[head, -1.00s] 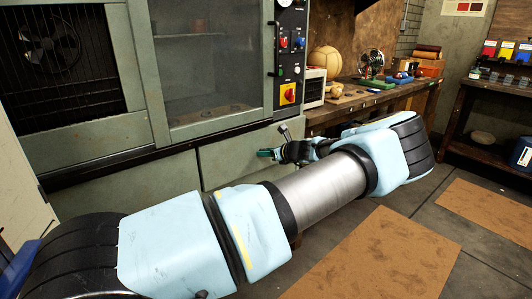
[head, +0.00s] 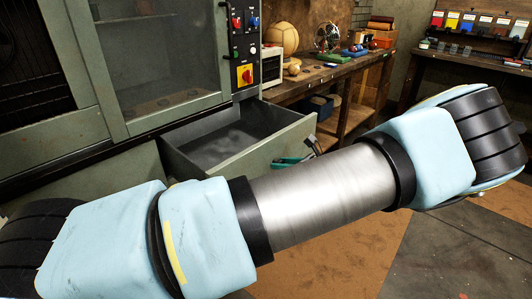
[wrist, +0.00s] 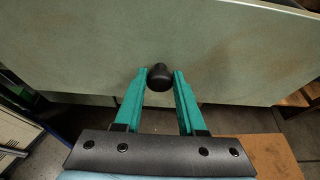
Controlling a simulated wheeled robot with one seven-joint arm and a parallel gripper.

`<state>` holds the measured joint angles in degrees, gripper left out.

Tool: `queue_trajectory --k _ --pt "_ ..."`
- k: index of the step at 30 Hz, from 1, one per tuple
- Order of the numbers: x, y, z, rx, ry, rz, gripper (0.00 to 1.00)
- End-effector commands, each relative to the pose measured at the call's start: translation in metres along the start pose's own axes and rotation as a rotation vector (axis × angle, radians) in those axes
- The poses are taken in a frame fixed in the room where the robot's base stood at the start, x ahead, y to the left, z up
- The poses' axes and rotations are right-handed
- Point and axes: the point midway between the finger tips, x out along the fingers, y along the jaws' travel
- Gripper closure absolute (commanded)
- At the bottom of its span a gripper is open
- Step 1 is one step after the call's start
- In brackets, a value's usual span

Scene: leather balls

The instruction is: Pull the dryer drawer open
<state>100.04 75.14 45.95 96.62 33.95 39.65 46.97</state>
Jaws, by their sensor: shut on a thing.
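The dryer (head: 95,85) is a grey-green cabinet with a glass door, at the left of the head view. Its drawer (head: 262,158) stands well out from the body, and its empty-looking interior shows. In the wrist view, the drawer's front panel (wrist: 235,60) fills the upper part. A black knob handle (wrist: 160,77) sticks out from that panel. My gripper (wrist: 160,72) has its teal fingers on both sides of the knob and is shut on it. In the head view only a bit of my gripper (head: 290,161) shows at the drawer front; my arm hides the rest.
A control panel (head: 244,50) with coloured switches is right of the glass door. A wooden workbench (head: 345,75) with a ball (head: 282,37), a fan (head: 327,37) and tools runs behind the drawer. Brown mats (head: 345,245) lie on the floor, which looks clear at the right.

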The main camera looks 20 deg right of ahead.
Motion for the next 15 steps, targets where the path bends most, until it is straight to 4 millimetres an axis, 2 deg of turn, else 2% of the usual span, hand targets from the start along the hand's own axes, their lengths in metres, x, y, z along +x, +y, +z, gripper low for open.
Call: queue_trajectory --k 3,6,15 --pt "-0.016 0.0 -0.006 -0.001 0.0 -0.001 1.0" --pt "-0.024 0.0 -0.009 -0.002 0.0 0.0 1.0" --pt "-0.029 0.0 -0.012 -0.001 -0.001 0.001 1.0"
